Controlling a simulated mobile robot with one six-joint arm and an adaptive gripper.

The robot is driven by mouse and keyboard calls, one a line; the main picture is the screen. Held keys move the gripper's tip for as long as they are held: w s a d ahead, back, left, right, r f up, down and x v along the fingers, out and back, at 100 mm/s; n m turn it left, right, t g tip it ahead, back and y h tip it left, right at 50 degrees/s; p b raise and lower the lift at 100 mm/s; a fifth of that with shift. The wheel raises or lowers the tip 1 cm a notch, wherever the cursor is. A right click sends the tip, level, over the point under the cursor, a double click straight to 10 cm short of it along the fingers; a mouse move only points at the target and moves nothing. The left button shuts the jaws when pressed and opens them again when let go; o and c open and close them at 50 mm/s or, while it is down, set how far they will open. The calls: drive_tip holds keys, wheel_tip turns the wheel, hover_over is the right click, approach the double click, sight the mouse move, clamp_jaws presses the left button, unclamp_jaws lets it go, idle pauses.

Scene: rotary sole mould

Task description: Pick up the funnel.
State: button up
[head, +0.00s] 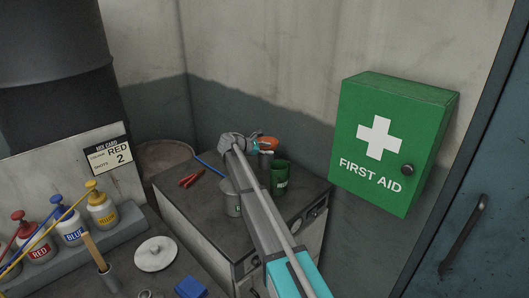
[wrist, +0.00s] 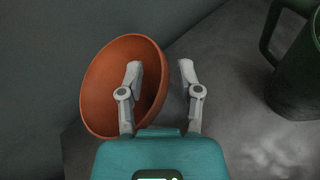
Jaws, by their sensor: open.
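The orange funnel (wrist: 103,85) shows in the wrist view as a wide round cone, left of centre, with its mouth towards the camera. Its spout is hidden. In the head view the funnel (head: 269,141) is partly visible at the back of the cabinet top. My gripper (wrist: 160,70) is open, with one finger overlapping the funnel's mouth and the other just right of its rim. The right part of the rim lies between the fingers in the picture; contact cannot be told. In the head view my gripper (head: 257,141) is small and partly hidden by the arm.
A dark green mug (wrist: 300,82) stands right of my gripper; it also shows in the head view (head: 280,178). Red pliers (head: 190,179) and a grey can (head: 231,203) are on the cabinet top (head: 180,212). The wall is close behind. A first aid box (head: 385,140) hangs at right.

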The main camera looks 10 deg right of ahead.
clamp_jaws()
idle(0.4)
drive_tip(key=shift+r, duration=0.15)
wheel_tip(320, 180, up, 10)
drive_tip(key=p, duration=1)
idle(0.8)
wheel_tip(320, 180, up, 7)
drive_tip(key=p, duration=0.7)
idle(0.5)
